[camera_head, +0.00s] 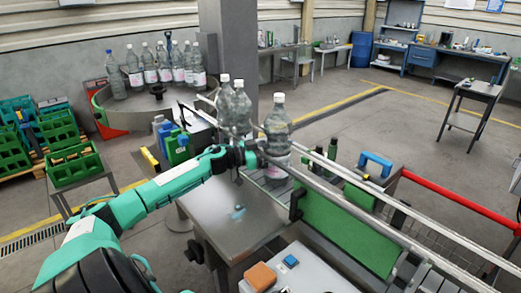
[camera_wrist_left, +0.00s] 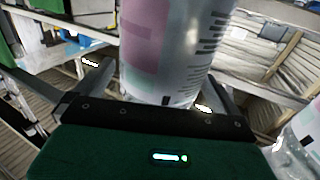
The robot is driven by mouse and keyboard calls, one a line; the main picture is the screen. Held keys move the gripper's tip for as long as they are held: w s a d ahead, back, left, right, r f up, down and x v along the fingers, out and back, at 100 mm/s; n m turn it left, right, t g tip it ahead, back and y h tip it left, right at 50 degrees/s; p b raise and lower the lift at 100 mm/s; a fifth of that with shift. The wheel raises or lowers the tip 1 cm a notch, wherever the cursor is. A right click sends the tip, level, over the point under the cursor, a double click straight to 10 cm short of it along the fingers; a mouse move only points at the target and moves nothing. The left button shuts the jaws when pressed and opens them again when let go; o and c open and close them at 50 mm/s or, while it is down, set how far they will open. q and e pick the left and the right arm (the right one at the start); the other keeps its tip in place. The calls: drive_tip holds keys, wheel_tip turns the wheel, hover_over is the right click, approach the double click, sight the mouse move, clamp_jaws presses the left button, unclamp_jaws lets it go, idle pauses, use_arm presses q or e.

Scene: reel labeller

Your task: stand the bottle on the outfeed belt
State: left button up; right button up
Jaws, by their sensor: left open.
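A clear bottle (camera_head: 278,122) with a white cap and a pink-and-white label stands upright at the belt (camera_head: 300,203) beside the metal table. My left gripper (camera_head: 267,157) is at this bottle, around its labelled part. In the left wrist view, the label (camera_wrist_left: 170,50) is between the two spread fingers (camera_wrist_left: 155,85); the gripper is open. I cannot tell whether a finger touches the bottle. The bottle's base is partly hidden by rails and the gripper. My right gripper is not in view.
Two more bottles (camera_head: 232,103) stand close behind. Several bottles (camera_head: 165,70) stand on a round table at the back left. Long metal rails (camera_head: 380,215) and a green panel (camera_head: 345,230) run to the right. The metal table top (camera_head: 225,215) has clear room.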

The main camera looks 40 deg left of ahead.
use_arm(q)
drive_tip(key=shift+s+a+f+b, duration=0.2)
drive_tip(key=shift+s+a+b, duration=0.15)
drive_tip(key=shift+s, duration=0.25)
drive_tip(key=shift+b+v, duration=0.8)
drive_tip(key=shift+v, duration=2.35)
drive_tip(key=v, duration=0.4)
drive_tip(key=shift+r, duration=0.25)
